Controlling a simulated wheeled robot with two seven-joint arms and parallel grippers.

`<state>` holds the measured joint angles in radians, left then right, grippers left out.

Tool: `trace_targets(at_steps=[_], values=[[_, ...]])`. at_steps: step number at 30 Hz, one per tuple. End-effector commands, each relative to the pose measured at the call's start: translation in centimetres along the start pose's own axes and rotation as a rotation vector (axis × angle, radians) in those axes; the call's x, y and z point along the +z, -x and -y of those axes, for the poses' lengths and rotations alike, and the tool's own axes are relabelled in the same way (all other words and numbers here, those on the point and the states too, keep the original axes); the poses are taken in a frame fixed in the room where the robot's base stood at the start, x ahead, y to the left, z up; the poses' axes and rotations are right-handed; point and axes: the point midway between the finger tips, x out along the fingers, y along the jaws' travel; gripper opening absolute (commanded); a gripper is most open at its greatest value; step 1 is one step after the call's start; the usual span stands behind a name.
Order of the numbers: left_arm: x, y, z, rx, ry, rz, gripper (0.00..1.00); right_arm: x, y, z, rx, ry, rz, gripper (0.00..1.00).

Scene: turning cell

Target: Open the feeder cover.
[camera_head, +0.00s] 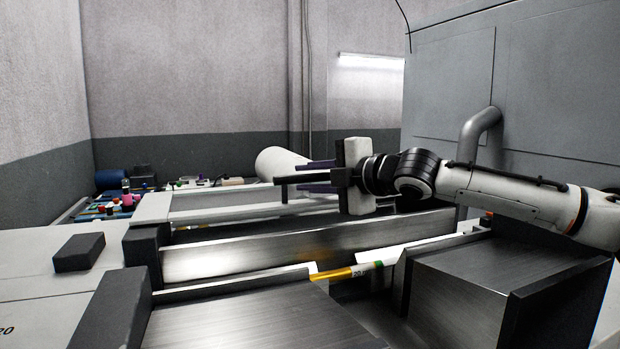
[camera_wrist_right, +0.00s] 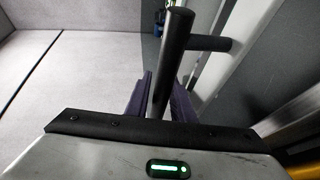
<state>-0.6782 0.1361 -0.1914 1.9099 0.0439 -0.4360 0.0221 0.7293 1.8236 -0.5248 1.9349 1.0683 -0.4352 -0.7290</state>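My right gripper (camera_head: 316,176) reaches in from the right in the head view, its two purple fingers apart. A dark round handle bar (camera_head: 291,180) lies between the fingers, with a gap visible beside it. The right wrist view shows the handle (camera_wrist_right: 172,60) running between the fingers (camera_wrist_right: 160,105), with a side post joining it to a long pale panel (camera_wrist_right: 245,35). This pale panel seems to be the feeder cover, lying along the long pale frame (camera_head: 235,211) in the head view. Whether the fingers touch the handle is unclear. My left gripper is not in view.
A large grey machine housing (camera_head: 530,90) with a bent pipe (camera_head: 479,128) stands at the right. Brushed metal channels (camera_head: 300,251) and a yellow rod (camera_head: 335,273) lie in front. A dark block (camera_head: 79,252) sits at the left. A cluttered bench (camera_head: 125,200) is behind.

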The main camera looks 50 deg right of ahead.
Motion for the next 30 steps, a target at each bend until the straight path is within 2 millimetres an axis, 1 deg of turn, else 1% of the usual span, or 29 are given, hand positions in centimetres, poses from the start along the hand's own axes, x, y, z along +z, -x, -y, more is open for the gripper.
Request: trace_targets(at_steps=[4,8,14,18,21,25,30], values=[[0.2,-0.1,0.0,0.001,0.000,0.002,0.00,0.0,0.5,0.0,0.000,0.002,0.000,0.22],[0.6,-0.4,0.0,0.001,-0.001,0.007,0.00,0.1,1.7,0.1,0.000,0.006,0.002,0.22],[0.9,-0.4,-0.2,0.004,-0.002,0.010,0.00,0.1,5.0,0.0,0.000,0.006,0.006,0.22],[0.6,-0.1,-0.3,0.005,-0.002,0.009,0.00,0.1,7.3,-0.1,-0.001,0.004,0.004,0.22],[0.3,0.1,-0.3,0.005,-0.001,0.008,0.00,0.1,8.6,-0.2,-0.001,0.003,0.003,0.22],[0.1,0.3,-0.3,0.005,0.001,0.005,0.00,0.0,9.7,-0.1,-0.001,0.002,0.002,0.22],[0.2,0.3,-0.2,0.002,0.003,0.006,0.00,0.0,10.3,0.0,0.000,-0.001,0.001,0.22]])
